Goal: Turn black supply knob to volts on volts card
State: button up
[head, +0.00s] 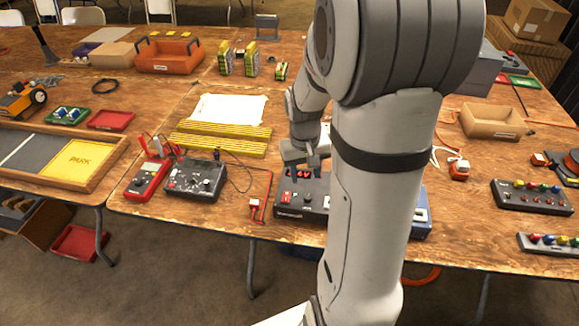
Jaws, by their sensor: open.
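A dark bench supply (303,208) stands near the front edge of the table, with a lit red display on its upper left part. My gripper (301,163) is open, fingers pointing down, above the back of the supply near the display. The fingers partly cover the display, and I see nothing between them. My forearm hides the supply's right part. I cannot make out the black knob or its setting. The volts card cannot be told for sure, and its figure cannot be read.
A red multimeter (148,180) and a black meter box (196,180) stand left of the supply, with loose leads around them. Yellow strips (218,145) and a white sheet (228,108) lie behind. A black button box (531,197) and a cardboard tray (492,124) are at right.

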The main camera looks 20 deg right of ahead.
aim_at(308, 196)
jog(key=shift+w+d+f, duration=0.1)
jog(key=shift+d+f, duration=0.15)
jog(key=shift+f, duration=0.3)
jog(key=shift+w+d+f, duration=0.1)
jog(key=shift+d+f, duration=0.1)
jog(key=shift+f, duration=0.3)
notch_tip(308, 196, down, 7)
jog(key=shift+d+f, duration=0.15)
jog(key=shift+c, duration=0.5)
grip_shut()
